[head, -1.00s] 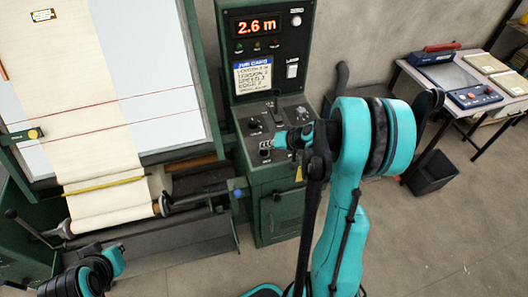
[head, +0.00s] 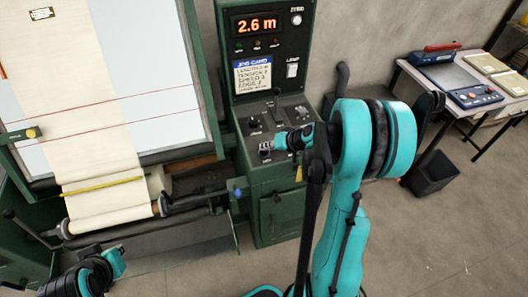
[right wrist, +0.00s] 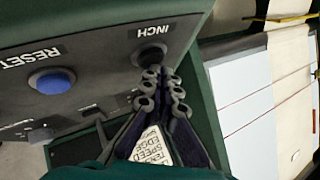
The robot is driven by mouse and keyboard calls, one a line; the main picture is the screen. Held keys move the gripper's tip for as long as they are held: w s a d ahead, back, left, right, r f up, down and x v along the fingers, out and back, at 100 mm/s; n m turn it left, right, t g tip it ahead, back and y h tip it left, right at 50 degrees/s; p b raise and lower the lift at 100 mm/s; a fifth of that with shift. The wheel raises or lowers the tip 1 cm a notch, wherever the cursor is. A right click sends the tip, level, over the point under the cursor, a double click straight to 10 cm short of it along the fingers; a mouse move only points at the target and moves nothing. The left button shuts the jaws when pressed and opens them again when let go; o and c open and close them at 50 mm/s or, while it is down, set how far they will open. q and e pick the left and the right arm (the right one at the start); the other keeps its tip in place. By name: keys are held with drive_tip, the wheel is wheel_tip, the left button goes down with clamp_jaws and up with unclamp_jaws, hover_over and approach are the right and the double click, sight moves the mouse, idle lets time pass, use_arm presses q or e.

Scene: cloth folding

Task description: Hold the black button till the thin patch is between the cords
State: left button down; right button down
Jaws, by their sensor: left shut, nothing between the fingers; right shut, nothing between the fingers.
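The pale cloth (head: 82,110) hangs down the lit panel in the head view and runs onto a roll at the bottom. Two thin red cords (head: 105,121) cross it; I cannot make out a thin patch between them. My right gripper (head: 266,146) is over the control box, and in the right wrist view its shut, empty fingertips (right wrist: 162,88) are at the black button (right wrist: 150,57) marked INCH. The fingers partly cover the button; I cannot tell whether it is pressed. My left gripper (head: 90,250) is low at the left, shut and empty, apart from the cloth.
The display (head: 257,24) reads 2.6 m above a job card (head: 254,76). A blue RESET button (right wrist: 52,80) is beside the black one. A yellow bar (head: 103,184) crosses the lower cloth. A side table (head: 480,85) stands at the right, with a dark bin (head: 434,172) below.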

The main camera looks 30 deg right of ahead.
sight(266, 152)
drive_tip(key=shift+f+b, duration=0.5)
drive_tip(key=shift+b, duration=0.05)
idle(0.4)
drive_tip(key=shift+r, duration=0.1)
idle(3.4)
drive_tip(key=shift+r+p, duration=0.65)
drive_tip(key=shift+r, duration=0.2)
wheel_tip(266, 152, up, 5)
drive_tip(key=p, duration=0.3)
drive_tip(key=shift+p, duration=0.35)
